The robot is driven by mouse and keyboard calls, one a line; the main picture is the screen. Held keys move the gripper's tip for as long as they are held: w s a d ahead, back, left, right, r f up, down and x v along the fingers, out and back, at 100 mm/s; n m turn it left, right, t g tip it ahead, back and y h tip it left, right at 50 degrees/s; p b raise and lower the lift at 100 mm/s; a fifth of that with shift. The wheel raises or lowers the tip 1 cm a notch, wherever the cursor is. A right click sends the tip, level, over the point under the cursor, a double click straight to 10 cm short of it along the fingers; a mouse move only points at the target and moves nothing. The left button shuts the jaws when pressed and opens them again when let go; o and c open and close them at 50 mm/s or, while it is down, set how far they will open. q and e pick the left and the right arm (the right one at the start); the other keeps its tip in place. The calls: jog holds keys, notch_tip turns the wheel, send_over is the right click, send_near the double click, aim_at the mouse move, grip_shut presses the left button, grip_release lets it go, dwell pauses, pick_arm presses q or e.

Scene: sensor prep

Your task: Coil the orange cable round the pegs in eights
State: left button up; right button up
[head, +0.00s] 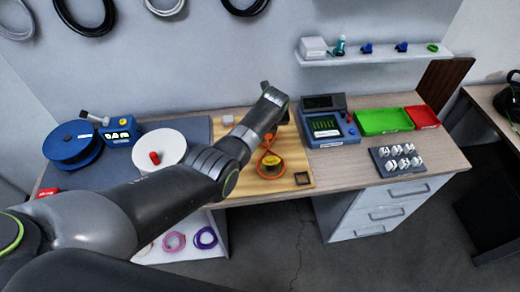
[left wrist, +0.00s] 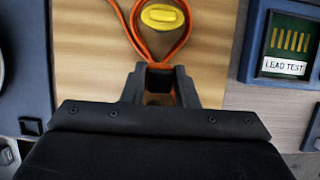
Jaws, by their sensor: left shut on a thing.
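The orange cable (head: 259,161) lies in a loop around a yellow-topped peg (head: 271,160) on the wooden board (head: 290,184). In the left wrist view, the cable (left wrist: 187,36) passes both sides of the yellow peg top (left wrist: 162,17) and its strands come together at my left gripper (left wrist: 160,80). The left gripper is shut on the cable, just below the peg in that view. In the head view my left arm reaches over the board, and its fingers cannot be clearly made out. Part of the board's far side is hidden behind the arm. My right gripper is not in view.
A blue test device (head: 329,128) stands close to the board's right. Green (head: 384,121) and red (head: 424,116) trays lie beyond it, with a dark connector plate (head: 396,161) in front. A white disc (head: 170,141) and blue reel (head: 72,143) sit left.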

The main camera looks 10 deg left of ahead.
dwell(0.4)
pick_arm(q)
jog(key=shift+r, duration=2.5)
